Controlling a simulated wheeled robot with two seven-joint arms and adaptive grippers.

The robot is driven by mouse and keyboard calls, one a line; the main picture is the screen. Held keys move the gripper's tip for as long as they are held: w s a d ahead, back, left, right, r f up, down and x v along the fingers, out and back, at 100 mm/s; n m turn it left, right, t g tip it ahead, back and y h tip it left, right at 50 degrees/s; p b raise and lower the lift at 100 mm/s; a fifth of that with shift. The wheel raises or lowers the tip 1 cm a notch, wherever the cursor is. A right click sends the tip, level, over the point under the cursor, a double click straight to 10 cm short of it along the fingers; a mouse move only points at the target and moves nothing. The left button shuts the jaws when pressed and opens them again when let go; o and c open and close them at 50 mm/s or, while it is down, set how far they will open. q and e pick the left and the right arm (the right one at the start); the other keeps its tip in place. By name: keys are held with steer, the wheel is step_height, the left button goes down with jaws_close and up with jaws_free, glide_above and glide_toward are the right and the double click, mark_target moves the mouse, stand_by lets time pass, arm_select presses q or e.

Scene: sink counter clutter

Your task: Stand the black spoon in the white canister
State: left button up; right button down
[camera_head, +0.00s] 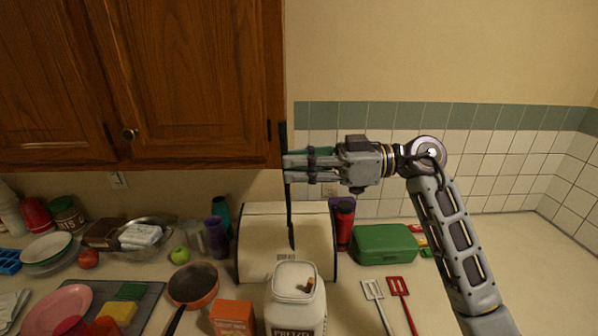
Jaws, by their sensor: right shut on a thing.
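The black spoon (289,212) hangs upright, its handle rising above my right gripper (288,161) and its bowl end pointing down. My right gripper is shut on the spoon's handle, high above the counter. The white canister (296,318), with dark lettering that seems to read PRETZEL, stands at the front middle of the counter, below the spoon's lower end. The spoon is apart from it. A small brown thing shows at the canister's top; I cannot tell whether it lies inside. My left gripper is out of view.
A cream bread box (262,249) stands behind the canister. An orange box (232,318) and a pan (193,285) are to its left. Red and white spatulas (401,301) and a green case (384,244) are to its right. The counter's far right is clear.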

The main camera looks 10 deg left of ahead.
steer(key=shift+y, duration=0.3)
steer(key=shift+f, duration=0.2)
stand_by(0.3)
step_height(320, 180, down, 17)
steer(key=b, duration=0.5)
steer(key=shift+r, duration=0.2)
stand_by(2.3)
stand_by(0.3)
steer(key=c, duration=1.4)
jaws_free()
